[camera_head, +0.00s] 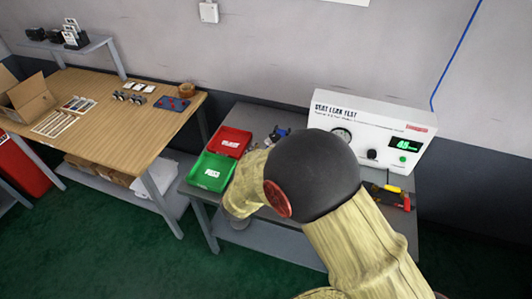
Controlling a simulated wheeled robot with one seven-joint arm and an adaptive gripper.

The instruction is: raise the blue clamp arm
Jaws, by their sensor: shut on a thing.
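A small blue part (281,132), which looks like the blue clamp arm, shows at the back of the grey bench (247,115), just right of the red tray. Dark parts lie around it; it is too small to tell whether it is raised or lowered. My own arm, with its beige sleeve and black joint cover, fills the middle of the view and hides much of the bench. My gripper does not show; it is hidden behind my arm, so its contact with the clamp cannot be seen.
A red tray (230,140) and a green tray (212,171) stand on the bench's left. A white leak test box (372,133) with a gauge and green display stands at the back right. A yellow-handled tool (392,188) lies before it. A wooden table (95,125) stands left.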

